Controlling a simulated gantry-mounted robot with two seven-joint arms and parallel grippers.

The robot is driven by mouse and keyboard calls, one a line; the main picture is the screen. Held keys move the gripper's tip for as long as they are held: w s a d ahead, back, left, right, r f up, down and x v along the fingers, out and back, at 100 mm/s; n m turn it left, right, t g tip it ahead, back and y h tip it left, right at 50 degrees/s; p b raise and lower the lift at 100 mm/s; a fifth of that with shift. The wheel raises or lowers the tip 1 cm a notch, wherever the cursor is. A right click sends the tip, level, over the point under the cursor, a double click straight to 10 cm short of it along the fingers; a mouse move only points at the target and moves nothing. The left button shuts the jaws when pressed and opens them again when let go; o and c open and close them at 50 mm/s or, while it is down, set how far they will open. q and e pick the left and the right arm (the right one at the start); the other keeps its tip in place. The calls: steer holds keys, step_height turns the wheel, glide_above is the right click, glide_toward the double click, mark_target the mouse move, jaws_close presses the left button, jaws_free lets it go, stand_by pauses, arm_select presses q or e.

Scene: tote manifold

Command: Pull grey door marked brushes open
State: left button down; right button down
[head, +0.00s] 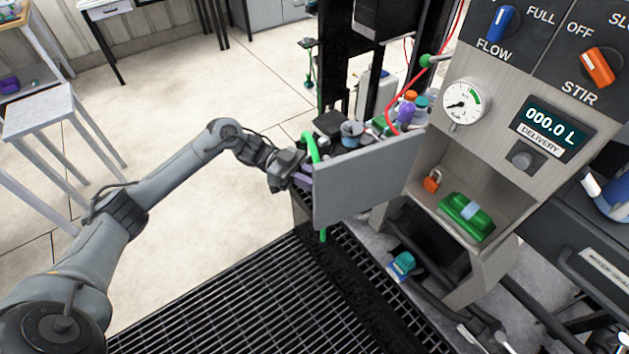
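A flat grey panel (365,183) stands upright near the middle of the head view, looking like a door seen from its plain side. No marking is readable on this face, so I cannot confirm that it is the brushes door. My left gripper (298,176) is at the panel's left edge, with its fingertips partly hidden there. I cannot tell whether it touches or grips the panel. My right gripper is not in view.
A green hose (313,150) runs down beside the gripper. Bottles and small parts crowd behind the panel. A control console (480,130) and a dark drawer (570,225) with an unreadable label stand at the right. Black floor grating (240,300) lies below; the floor at left is open.

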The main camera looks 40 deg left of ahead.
arm_select(q)
steer(key=shift+w+r, duration=0.1)
steer(key=shift+r, duration=0.05)
steer(key=c, duration=1.3)
jaws_free()
steer(key=shift+w+d, duration=0.1)
steer(key=shift+o, duration=0.4)
steer(key=shift+d, duration=0.15)
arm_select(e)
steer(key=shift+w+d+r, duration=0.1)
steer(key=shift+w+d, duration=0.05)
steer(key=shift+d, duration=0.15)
